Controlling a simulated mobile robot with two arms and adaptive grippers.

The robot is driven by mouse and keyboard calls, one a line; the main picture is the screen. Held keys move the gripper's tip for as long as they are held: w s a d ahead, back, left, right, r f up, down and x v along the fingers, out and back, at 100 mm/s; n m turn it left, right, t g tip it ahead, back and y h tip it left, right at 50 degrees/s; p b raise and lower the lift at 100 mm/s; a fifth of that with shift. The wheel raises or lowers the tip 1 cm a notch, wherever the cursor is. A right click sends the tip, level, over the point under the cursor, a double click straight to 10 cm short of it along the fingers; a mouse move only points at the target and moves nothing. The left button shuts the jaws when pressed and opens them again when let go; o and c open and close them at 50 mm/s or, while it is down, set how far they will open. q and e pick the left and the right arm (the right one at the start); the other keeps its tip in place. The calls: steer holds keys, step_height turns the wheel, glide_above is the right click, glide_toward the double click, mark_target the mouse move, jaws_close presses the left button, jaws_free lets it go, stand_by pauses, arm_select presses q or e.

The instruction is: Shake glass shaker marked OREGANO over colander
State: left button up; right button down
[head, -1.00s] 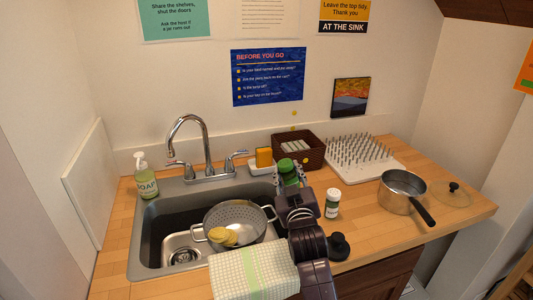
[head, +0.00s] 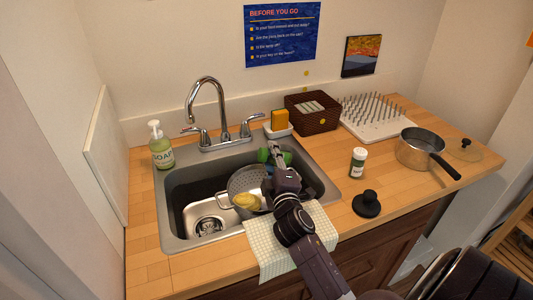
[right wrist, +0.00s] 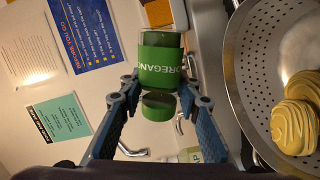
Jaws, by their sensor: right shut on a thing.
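The OREGANO shaker (right wrist: 160,68) has a green label and shows clear glass and a green end in the right wrist view. In the head view the shaker (head: 287,158) lies roughly on its side, above the far right part of the colander. My right gripper (head: 272,150) is shut on it, and the fingers (right wrist: 158,100) show on both sides of it. The grey perforated colander (head: 246,180) sits in the sink and holds yellow pasta nests (head: 247,201). It also shows at the right of the right wrist view (right wrist: 256,75). My arm hides part of the colander. My left gripper is out of view.
A second small jar (head: 357,163) with a white lid stands right of the sink, near a black knob-like object (head: 366,204). The faucet (head: 218,105) and soap bottle (head: 160,146) stand behind and left. A saucepan (head: 418,150), spiked rack (head: 376,118) and basket (head: 312,114) are farther right.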

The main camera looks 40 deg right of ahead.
steer(key=n+p, duration=0.1)
steer(key=n, duration=0.2)
steer(key=r+n+p, duration=0.1)
steer(key=n, duration=0.2)
steer(key=shift+n, duration=0.4)
steer(key=n+p, duration=0.3)
steer(key=shift+w+a+r, duration=0.1)
steer(key=shift+a+r, duration=0.15)
steer(key=shift+r, duration=0.15)
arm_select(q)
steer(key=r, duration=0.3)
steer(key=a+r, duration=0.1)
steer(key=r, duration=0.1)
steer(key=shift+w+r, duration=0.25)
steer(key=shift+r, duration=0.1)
arm_select(e)
steer(key=shift+n, duration=0.5)
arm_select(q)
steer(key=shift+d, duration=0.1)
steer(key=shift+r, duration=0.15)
arm_select(e)
steer(key=shift+r, duration=0.1)
steer(key=shift+r+p, duration=1.45)
steer(key=shift+p, duration=0.2)
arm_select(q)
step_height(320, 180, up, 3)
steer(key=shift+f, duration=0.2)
arm_select(e)
steer(key=shift+f, duration=0.1)
